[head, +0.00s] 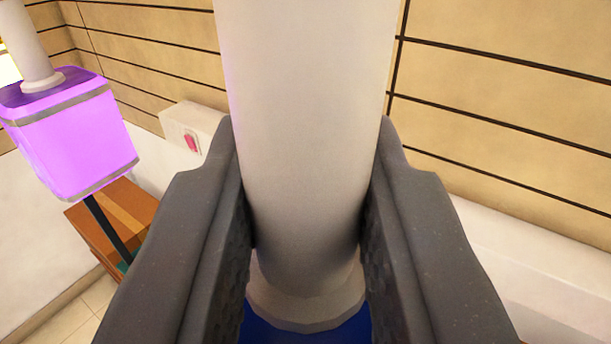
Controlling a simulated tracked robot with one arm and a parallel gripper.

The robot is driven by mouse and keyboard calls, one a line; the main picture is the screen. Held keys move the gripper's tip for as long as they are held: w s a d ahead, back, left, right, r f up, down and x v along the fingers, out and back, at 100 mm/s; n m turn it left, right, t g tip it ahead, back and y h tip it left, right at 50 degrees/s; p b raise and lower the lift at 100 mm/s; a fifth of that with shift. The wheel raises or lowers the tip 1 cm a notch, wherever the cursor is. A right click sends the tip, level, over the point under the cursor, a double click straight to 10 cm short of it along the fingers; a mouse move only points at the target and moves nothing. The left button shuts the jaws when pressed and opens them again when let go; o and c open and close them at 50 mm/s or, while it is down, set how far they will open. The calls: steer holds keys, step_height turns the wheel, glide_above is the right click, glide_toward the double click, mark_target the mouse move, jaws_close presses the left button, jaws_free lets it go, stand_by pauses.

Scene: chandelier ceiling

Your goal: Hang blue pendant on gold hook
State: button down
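My gripper (308,180) fills the middle of the head view, with one dark grey finger on each side of a thick cream-white stem. Both fingers press against the stem. The stem belongs to the blue pendant (308,60). It runs up out of the top of the picture and ends below in a round cream collar. A little of the blue body shows under the collar at the bottom edge. The rest of the blue body is out of view or hidden by my fingers. No gold hook shows in this view.
A glowing purple pendant (75,140) with a cream stem is at the upper left. Below it is a brown wooden box-like piece (125,210). A white box with a red button (192,143) is by the tan plank wall (500,80). A white ledge (540,260) is at right.

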steer(key=shift+w+d, duration=0.4)
steer(key=shift+w, duration=0.05)
stand_by(0.4)
steer(key=shift+w+d, duration=0.25)
steer(key=shift+w, duration=0.2)
steer(key=shift+d, duration=0.1)
steer(key=shift+f+b, duration=0.7)
steer(key=shift+b, duration=0.1)
stand_by(0.5)
steer(key=c, duration=0.5)
jaws_free()
steer(key=shift+w, duration=0.1)
